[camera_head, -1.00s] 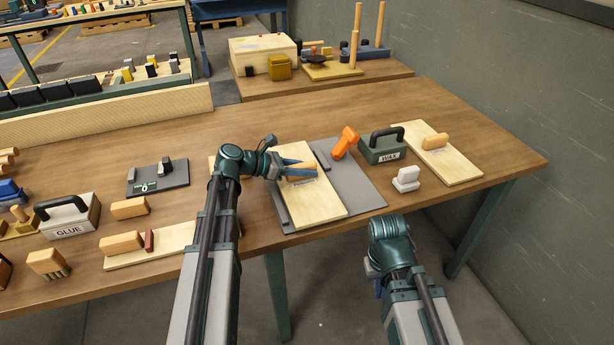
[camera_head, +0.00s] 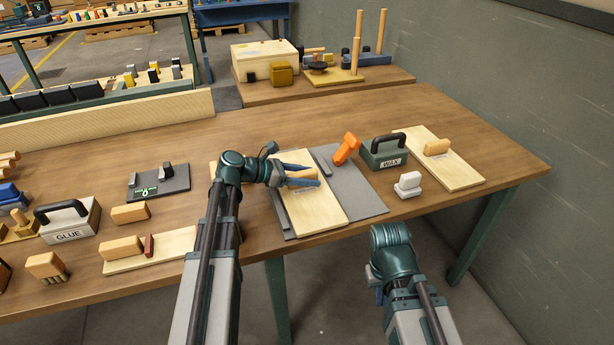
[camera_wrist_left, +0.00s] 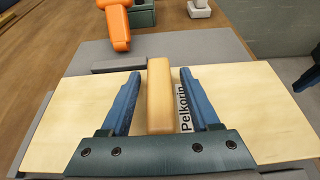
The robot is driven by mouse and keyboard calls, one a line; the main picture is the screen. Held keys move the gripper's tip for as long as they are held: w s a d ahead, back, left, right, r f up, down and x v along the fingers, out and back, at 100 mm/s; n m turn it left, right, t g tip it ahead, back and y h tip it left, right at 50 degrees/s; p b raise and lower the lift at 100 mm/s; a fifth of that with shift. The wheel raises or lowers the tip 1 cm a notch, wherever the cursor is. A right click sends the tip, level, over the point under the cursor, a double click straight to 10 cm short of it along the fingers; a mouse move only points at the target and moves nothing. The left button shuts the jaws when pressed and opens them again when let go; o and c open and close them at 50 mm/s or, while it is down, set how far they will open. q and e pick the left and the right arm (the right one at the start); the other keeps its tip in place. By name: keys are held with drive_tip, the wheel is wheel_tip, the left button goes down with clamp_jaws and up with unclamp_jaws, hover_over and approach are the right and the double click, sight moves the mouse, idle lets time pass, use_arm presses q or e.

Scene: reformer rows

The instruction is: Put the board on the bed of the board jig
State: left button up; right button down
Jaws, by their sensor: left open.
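The board (camera_head: 322,212) is a pale wooden plank with a tan block handle and a printed label, "Pelkorin", in the left wrist view (camera_wrist_left: 255,100). It lies on the grey bed of the board jig (camera_head: 362,188), with dark strips along its sides. The jig has an orange clamp handle (camera_head: 346,148). My left gripper (camera_head: 304,175) is open; its blue fingers stand on either side of the handle, with gaps visible in the left wrist view (camera_wrist_left: 158,100). My right arm hangs at the front edge; its fingertips are hidden.
A green WAX box (camera_head: 383,153) and a white block (camera_head: 408,184) stand right of the jig. Another handled board (camera_head: 460,170) lies beyond. A GLUE box (camera_head: 70,222), a dark plate (camera_head: 160,184) and several wooden blocks are left. The table behind the jig is clear.

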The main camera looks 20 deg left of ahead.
use_arm(q)
drive_tip(key=p+v, duration=0.4)
drive_tip(key=v, duration=0.6)
drive_tip(key=shift+s+a+r, duration=0.1)
drive_tip(key=shift+a+r, duration=0.1)
drive_tip(key=shift+r, duration=0.1)
drive_tip(key=shift+s+a+r, duration=0.15)
drive_tip(key=shift+s+a, duration=0.25)
drive_tip(key=shift+a, duration=0.15)
use_arm(e)
drive_tip(key=shift+r, duration=2.35)
use_arm(q)
drive_tip(key=shift+s, duration=0.1)
use_arm(e)
drive_tip(key=shift+s, duration=0.1)
